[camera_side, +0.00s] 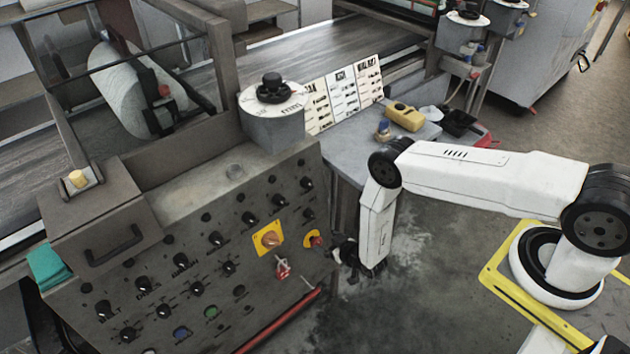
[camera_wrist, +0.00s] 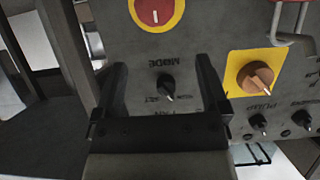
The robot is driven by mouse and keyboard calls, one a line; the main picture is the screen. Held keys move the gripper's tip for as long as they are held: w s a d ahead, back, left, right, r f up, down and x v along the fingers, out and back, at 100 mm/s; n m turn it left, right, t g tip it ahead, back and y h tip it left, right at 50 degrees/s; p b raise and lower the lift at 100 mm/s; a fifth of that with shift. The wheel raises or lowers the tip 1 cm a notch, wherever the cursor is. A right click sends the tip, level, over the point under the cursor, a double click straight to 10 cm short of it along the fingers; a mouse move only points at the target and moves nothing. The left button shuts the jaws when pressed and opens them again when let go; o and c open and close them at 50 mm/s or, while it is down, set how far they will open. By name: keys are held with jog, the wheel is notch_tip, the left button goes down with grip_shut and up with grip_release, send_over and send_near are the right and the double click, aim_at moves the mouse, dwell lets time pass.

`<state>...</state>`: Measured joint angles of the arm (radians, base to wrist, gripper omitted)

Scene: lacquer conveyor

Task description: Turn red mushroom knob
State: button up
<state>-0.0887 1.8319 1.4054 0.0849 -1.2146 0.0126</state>
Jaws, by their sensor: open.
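The red mushroom knob (camera_side: 315,241) sits on a round yellow plate at the right side of the sloped control panel (camera_side: 180,262). In the wrist view the red knob (camera_wrist: 156,9) shows a white mark and is cut off by the top edge. My gripper (camera_side: 346,262) hangs just right of the panel, low and close to the red knob. In the wrist view my gripper (camera_wrist: 162,66) is open and empty. A black knob (camera_wrist: 166,86) labelled MODE appears between its fingers; the red knob lies beyond the fingertips. Contact with the panel cannot be told.
An orange knob on a yellow square plate (camera_side: 267,238) is left of the red one, with a red-tagged padlock (camera_side: 282,268) below. A red bar (camera_side: 282,322) runs along the panel's lower edge. Several black knobs cover the panel.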

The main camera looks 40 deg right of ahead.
aim_at(319, 243)
jog(key=shift+s+f+t, duration=0.4)
jog(key=shift+s+f, duration=0.85)
jog(key=shift+s, duration=0.05)
jog(key=shift+w, duration=0.15)
jog(key=shift+x, duration=3.7)
jog(key=shift+f, duration=0.1)
